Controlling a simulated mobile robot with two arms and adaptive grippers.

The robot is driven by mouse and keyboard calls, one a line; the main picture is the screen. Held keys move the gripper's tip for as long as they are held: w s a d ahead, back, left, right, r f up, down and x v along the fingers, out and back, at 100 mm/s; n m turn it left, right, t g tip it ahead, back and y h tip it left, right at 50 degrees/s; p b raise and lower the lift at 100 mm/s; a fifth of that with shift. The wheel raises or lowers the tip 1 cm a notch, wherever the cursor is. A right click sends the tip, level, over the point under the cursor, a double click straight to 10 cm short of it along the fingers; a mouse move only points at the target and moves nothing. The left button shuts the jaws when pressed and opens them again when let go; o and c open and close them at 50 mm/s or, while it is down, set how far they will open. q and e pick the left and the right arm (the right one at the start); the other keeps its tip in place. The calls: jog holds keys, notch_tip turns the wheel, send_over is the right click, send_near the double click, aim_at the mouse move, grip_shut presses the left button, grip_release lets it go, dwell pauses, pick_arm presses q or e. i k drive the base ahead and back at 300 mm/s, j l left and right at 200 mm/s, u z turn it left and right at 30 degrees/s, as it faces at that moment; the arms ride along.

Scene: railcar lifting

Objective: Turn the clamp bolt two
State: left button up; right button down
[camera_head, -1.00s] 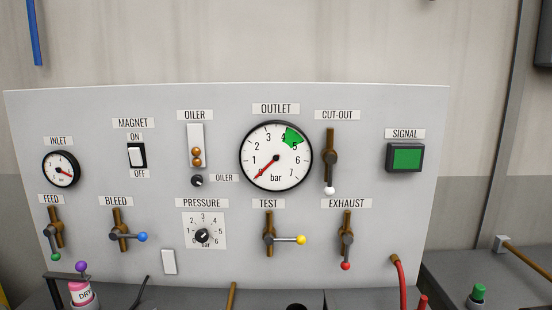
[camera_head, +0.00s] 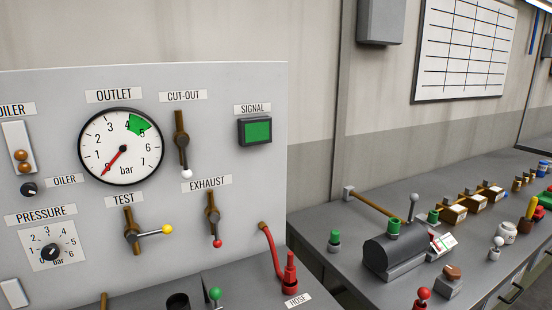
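I cannot make out a clamp bolt for certain in the head view. On the right bench (camera_head: 330,285) lies a dark horizontal cylinder (camera_head: 384,256) with a green-topped fitting (camera_head: 393,229) on it and a grey ball lever (camera_head: 413,206) behind. A row of brass pieces with white labels (camera_head: 453,214) runs back along this bench; they are too small to tell their details. Neither of my grippers is in view.
A grey panel (camera_head: 230,85) fills the left, with an outlet gauge (camera_head: 121,146) reading near zero and a green signal lamp (camera_head: 255,131). A red hose fitting (camera_head: 289,275) stands before it.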

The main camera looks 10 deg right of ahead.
aim_at(469, 191)
jog(key=z, duration=1.55)
jog(key=i+l, duration=0.3)
jog(key=l, duration=0.15)
jog(key=i+l+u, duration=0.1)
jog(key=i+l, duration=0.25)
jog(key=i+l+u, duration=0.1)
jog(key=i+l, duration=0.2)
jog(key=l, duration=0.2)
jog(key=i+l, duration=0.3)
jog(key=l, duration=0.2)
